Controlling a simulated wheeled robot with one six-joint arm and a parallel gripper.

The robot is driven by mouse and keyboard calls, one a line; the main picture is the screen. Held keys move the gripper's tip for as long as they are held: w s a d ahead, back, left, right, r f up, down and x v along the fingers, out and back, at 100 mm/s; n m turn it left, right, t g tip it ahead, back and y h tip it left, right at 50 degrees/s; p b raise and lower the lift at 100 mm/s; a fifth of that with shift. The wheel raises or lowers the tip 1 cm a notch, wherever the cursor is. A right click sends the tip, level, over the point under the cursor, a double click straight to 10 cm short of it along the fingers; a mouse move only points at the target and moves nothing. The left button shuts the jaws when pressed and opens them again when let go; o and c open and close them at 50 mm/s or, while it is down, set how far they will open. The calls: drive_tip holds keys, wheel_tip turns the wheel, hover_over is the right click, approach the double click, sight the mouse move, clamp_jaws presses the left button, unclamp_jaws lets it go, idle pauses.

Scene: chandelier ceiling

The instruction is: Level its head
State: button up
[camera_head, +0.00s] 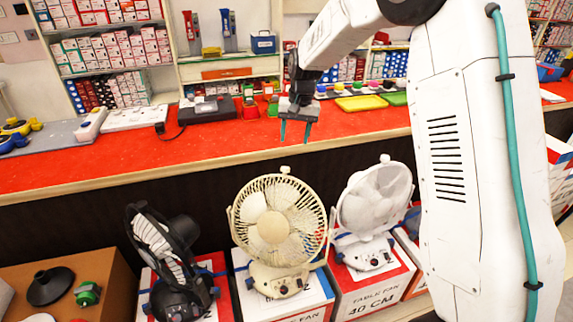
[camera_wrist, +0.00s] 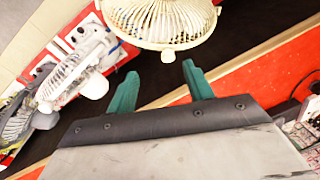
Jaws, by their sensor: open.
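Three table fans stand in a row below the counter. The black fan (camera_head: 165,245) at left has its head turned and tipped, its cage seen at a slant. The cream fan (camera_head: 272,226) in the middle faces forward, with a knob on top of its cage. The white fan (camera_head: 375,200) at right has its head angled to one side. My gripper (camera_head: 295,132) is open and empty, fingers pointing down, above the cream fan and apart from it. In the wrist view, the cream fan (camera_wrist: 165,18) lies beyond the teal fingertips (camera_wrist: 158,72); the white fan (camera_wrist: 72,70) is at left.
The fans stand on boxes (camera_head: 375,296). The red counter (camera_head: 90,168) runs behind them, with a power strip (camera_head: 135,117), coloured trays (camera_head: 361,103) and other goods on it. A brown box (camera_head: 105,265) with a black cone stands at lower left. Shelves of small boxes are behind.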

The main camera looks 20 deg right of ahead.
drive_tip(key=shift+m, duration=0.3)
drive_tip(key=w+f, duration=0.1)
drive_tip(key=f, duration=0.1)
drive_tip(key=w+f, duration=0.3)
drive_tip(key=f, duration=0.1)
drive_tip(key=shift+w, duration=0.3)
drive_tip(key=f, duration=0.5)
drive_tip(key=a+f, duration=0.1)
drive_tip(key=f, duration=0.2)
drive_tip(key=shift+w+f, duration=0.1)
drive_tip(key=shift+w, duration=0.2)
